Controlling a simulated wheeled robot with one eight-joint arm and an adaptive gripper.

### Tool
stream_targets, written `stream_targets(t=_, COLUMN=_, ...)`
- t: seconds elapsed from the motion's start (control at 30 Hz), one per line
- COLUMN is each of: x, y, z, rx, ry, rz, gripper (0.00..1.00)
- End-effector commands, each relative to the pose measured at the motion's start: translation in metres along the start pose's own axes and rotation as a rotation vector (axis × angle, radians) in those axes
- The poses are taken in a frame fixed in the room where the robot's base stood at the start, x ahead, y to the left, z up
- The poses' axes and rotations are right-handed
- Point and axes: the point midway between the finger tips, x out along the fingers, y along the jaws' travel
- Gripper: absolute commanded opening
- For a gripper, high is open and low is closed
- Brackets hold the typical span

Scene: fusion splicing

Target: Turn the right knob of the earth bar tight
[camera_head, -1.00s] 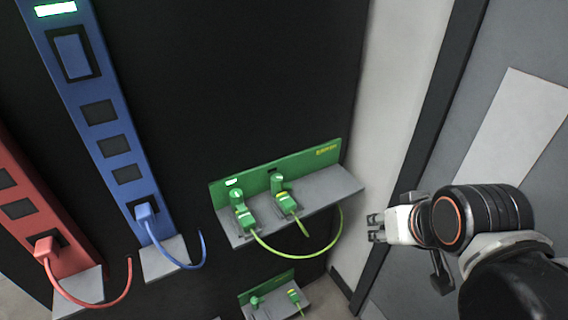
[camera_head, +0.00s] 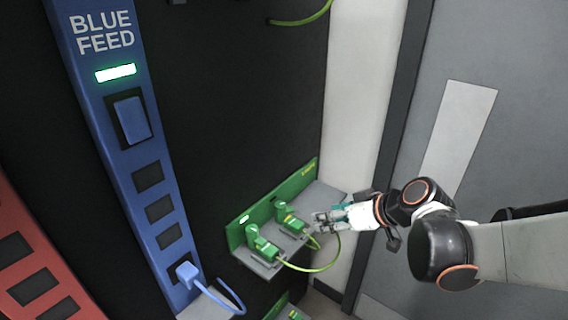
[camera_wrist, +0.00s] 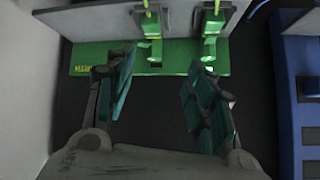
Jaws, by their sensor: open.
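The green earth bar (camera_head: 300,187) is a back plate with a grey shelf (camera_head: 325,195), low in the middle of the head view. Its right knob (camera_head: 281,209) is green and stands by a green clamp (camera_head: 293,223) with a yellow-green cable. The left knob (camera_head: 252,233) stands further left. My gripper (camera_head: 317,221) is open and empty, just right of the right clamp. In the wrist view the bar (camera_wrist: 105,57) appears turned round; the right knob's fitting (camera_wrist: 154,48) lies beyond and between my open fingers (camera_wrist: 160,78), apart from them.
The blue feed strip (camera_head: 135,160) with a plugged blue cable stands left, and a red strip (camera_head: 25,270) further left. A yellow-green cable (camera_head: 322,268) loops below the shelf near my gripper. A pale wall (camera_head: 357,100) stands at the right.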

Motion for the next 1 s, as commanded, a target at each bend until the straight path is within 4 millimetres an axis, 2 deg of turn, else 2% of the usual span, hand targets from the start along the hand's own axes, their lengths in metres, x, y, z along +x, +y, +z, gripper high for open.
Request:
stream_targets(t=0.2, x=0.035, y=0.018, z=-0.013, rx=-0.124, ry=0.133, rz=-0.095, gripper=0.49)
stream_targets(t=0.5, x=0.060, y=0.029, z=-0.015, rx=-0.253, ry=0.284, rz=-0.154, gripper=0.49)
stream_targets(t=0.77, x=0.074, y=0.028, z=-0.016, rx=-0.280, ry=0.314, rz=-0.164, gripper=0.49)
stream_targets(t=1.0, x=0.114, y=0.019, z=-0.027, rx=-0.280, ry=0.313, rz=-0.166, gripper=0.49)
